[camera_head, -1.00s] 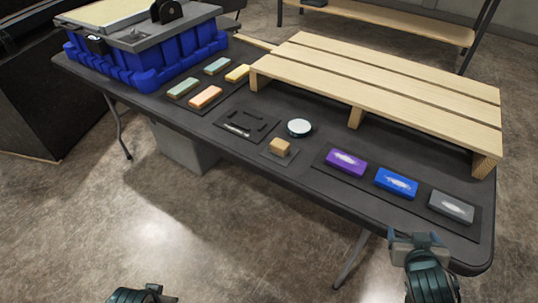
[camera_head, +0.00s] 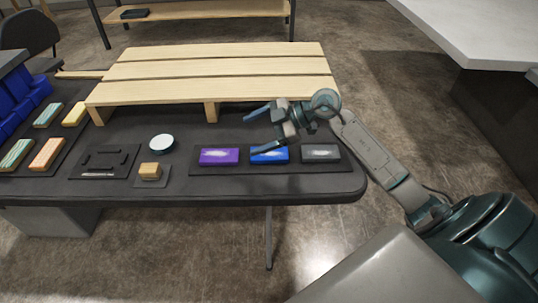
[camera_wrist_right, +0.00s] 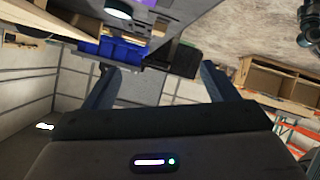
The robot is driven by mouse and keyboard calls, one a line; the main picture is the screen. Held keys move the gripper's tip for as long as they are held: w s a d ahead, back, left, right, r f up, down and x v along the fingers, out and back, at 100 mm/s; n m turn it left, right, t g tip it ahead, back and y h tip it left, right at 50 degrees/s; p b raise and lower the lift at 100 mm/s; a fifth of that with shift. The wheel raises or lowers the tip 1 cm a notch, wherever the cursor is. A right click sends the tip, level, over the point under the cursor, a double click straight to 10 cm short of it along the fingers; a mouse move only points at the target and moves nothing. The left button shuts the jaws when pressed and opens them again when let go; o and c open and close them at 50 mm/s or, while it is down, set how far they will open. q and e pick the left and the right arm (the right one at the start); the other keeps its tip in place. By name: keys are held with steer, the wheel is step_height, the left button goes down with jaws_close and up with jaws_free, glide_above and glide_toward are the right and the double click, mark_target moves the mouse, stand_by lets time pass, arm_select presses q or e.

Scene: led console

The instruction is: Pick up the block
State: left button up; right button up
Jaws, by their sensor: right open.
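The small tan wooden block (camera_head: 150,170) sits on a dark square pad near the front edge of the black table (camera_head: 300,190), left of centre in the head view. My right gripper (camera_head: 256,132) is open and empty. It hangs above the table near the blue box, its fingers pointing left toward the block's side, well apart from the block. In the right wrist view my right gripper (camera_wrist_right: 160,80) shows its two fingers spread with nothing between them. My left gripper is not in view.
Purple (camera_head: 219,156), blue (camera_head: 269,155) and grey (camera_head: 320,153) boxes lie on a dark mat below the gripper. A white-topped round disc (camera_head: 161,143) is just behind the block. A slatted wooden pallet (camera_head: 210,70) stands behind. Coloured bars lie at left.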

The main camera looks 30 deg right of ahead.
steer(key=d+f+m+g+h, duration=0.2)
steer(key=d+h, duration=0.2)
steer(key=d, duration=0.4)
steer(key=m+g+h, duration=0.2)
steer(key=h, duration=0.1)
glide_toward(285, 152)
steer(key=shift+w+a+f+m, duration=0.1)
steer(key=shift+w+f+m, duration=0.05)
steer(key=shift+f, duration=0.45)
steer(key=shift+w+a+f+m, duration=0.1)
steer(key=shift+w+f+m, duration=0.05)
steer(key=shift+f, duration=0.45)
steer(key=shift+p+x, duration=0.65)
steer(key=shift+x, duration=2.35)
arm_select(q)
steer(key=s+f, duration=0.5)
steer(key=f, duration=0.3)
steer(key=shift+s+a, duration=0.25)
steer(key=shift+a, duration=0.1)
arm_select(e)
steer(key=shift+s+a, duration=0.1)
steer(key=c, duration=1.2)
steer(key=shift+o, duration=0.2)
steer(key=shift+r, duration=0.1)
